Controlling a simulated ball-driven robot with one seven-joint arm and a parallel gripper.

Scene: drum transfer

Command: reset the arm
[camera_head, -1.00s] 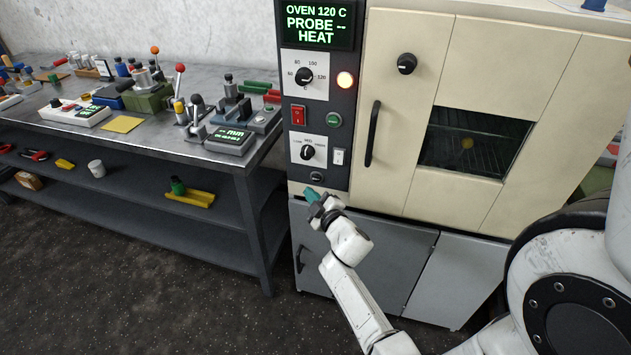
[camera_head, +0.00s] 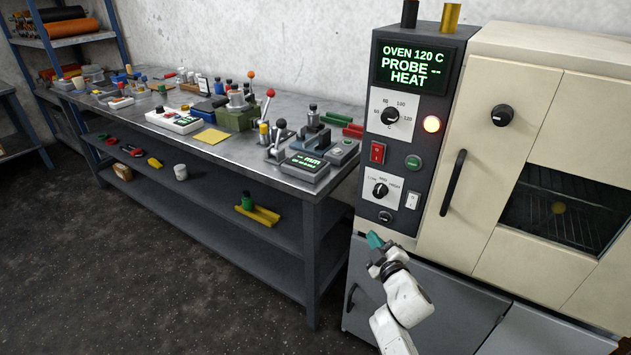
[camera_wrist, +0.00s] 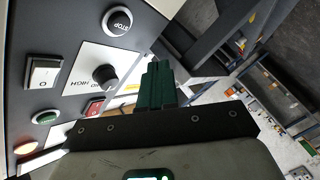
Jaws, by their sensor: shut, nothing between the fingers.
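My gripper (camera_head: 374,241) is in front of the lower part of the oven's control panel, its teal fingertips pointing up and to the left. In the wrist view my gripper (camera_wrist: 158,72) has its green fingers together, with nothing between them. The white arm behind it reaches down to the lower edge of the head view. The fingers look apart from the panel, but the exact gap is hard to tell.
The cream oven (camera_head: 480,150) stands at right with its door shut; its display (camera_head: 411,68) reads "OVEN 120 C PROBE -- HEAT". A metal workbench (camera_head: 150,140) with several tools stands at left. The dark floor (camera_head: 180,280) in front of the bench is clear.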

